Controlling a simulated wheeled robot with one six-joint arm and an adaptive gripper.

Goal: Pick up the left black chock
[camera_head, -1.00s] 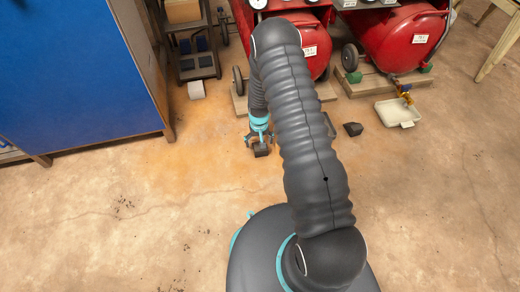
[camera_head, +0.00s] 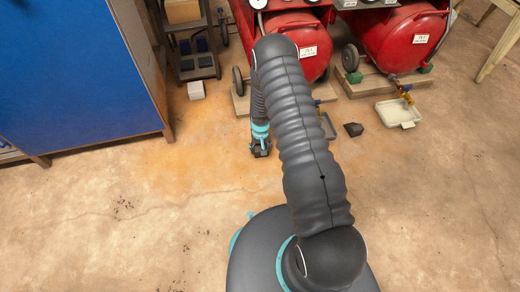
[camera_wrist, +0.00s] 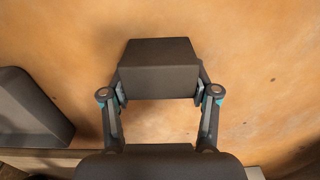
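The left black chock (camera_wrist: 160,68) is a dark wedge-like block between the fingers of my gripper (camera_wrist: 160,92) in the wrist view. The finger pads meet its two sides. In the head view my gripper (camera_head: 260,151) is down at floor level, with the chock mostly hidden by the fingers. My gripper is shut on this chock, which appears to be at or very near the floor. A second black chock (camera_head: 353,129) lies on the floor to the right, apart from my gripper.
A dark grey tray (camera_head: 328,126) lies right of my gripper and shows at the wrist view's left (camera_wrist: 30,110). Red tanks (camera_head: 405,38) stand on wooden bases behind. A pale tray (camera_head: 396,112) lies farther right. A blue cabinet (camera_head: 75,75) stands left. The front floor is clear.

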